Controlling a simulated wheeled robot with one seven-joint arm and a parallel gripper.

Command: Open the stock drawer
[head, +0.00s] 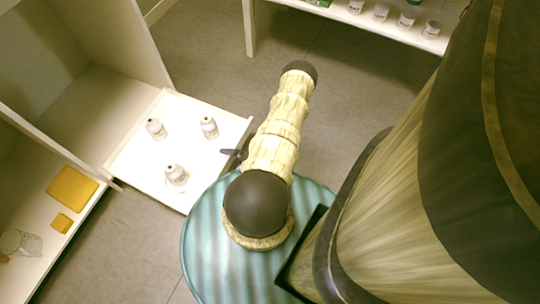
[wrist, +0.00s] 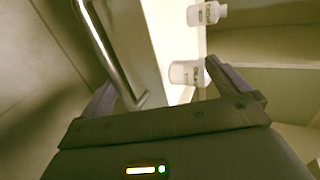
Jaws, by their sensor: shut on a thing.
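The stock drawer (head: 131,166) is a white tray-like drawer standing well out from the cabinet on the left in the head view. Three small white bottles with dark caps stand in it, one of them a bottle (head: 176,174) near the front. My gripper (head: 229,152) is at the drawer's outer edge, mostly hidden by my arm. In the wrist view my gripper (wrist: 162,78) has its fingers at the drawer front and is shut on the metal bar handle (wrist: 103,42). The exact contact is hard to see. Two bottles (wrist: 186,73) show beyond the drawer front.
The open cabinet (head: 100,35) stands on the left. Its lower shelf holds a yellow box (head: 72,188), a smaller yellow piece (head: 62,223) and clear glassware (head: 20,243). A white shelf (head: 385,32) with several jars stands at the back. Grey floor (head: 205,50) lies clear between them.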

